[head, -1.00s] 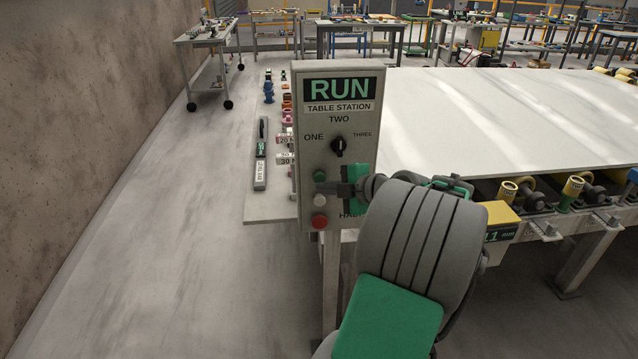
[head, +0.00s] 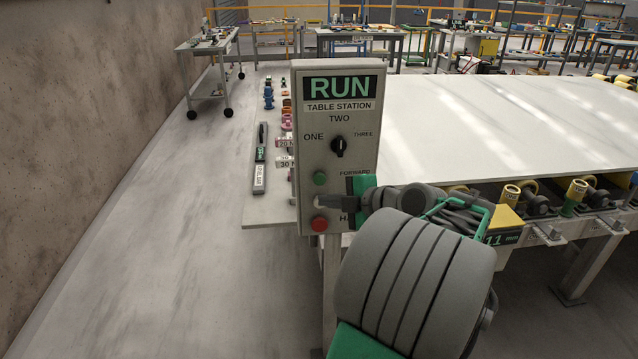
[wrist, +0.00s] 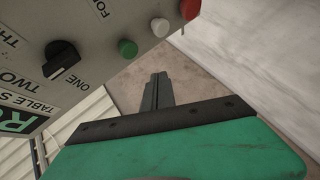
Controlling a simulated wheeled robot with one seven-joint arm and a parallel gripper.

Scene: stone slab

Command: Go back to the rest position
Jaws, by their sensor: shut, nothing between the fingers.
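My gripper (head: 322,201) is in front of the lower part of a grey control box (head: 338,110) marked RUN, TABLE STATION. Its closed grey fingers (wrist: 157,92) show in the wrist view, pressed together with nothing between them. A black rotary knob (head: 338,146) sits higher on the box.
A long white-topped table (head: 500,125) with rollers underneath stands at the right, behind my arm. A narrow shelf (head: 272,210) with small parts is left of the box. A concrete wall (head: 80,100) bounds the left. Open floor (head: 170,240) lies between wall and box.

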